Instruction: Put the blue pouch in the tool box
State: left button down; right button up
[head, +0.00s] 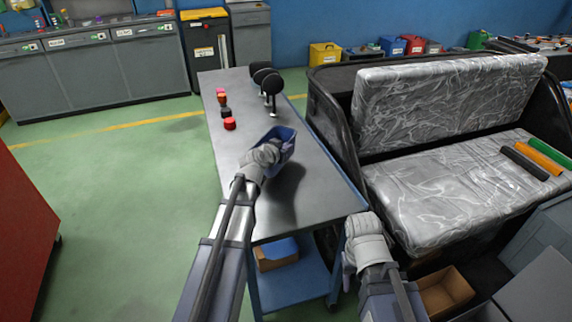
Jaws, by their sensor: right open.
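The blue pouch (281,143) is at the fingers of my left gripper (264,153), above the metal cart top, with a dark shadow on the metal below and to the right. The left gripper looks shut on its near side; its fingertips are partly hidden by the pouch. My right gripper (362,228) is open and empty, low beside the cart's right edge and in front of the seat. A grey box (540,285) stands at the lower right, cut by the picture edge; I cannot tell for sure that it is the tool box.
The metal cart (235,165) carries red and black caps (229,123) and black round-headed parts (271,88). A cardboard box (277,254) sits on its lower shelf. An open brown box (445,292) is near my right arm. The wrapped seat (440,195) fills the right.

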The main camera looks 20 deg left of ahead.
pick_arm(q)
notch_tip(320, 180, down, 4)
jog(key=b, duration=0.3)
jog(key=shift+r+b, duration=0.15)
jog(key=shift+b, duration=0.15)
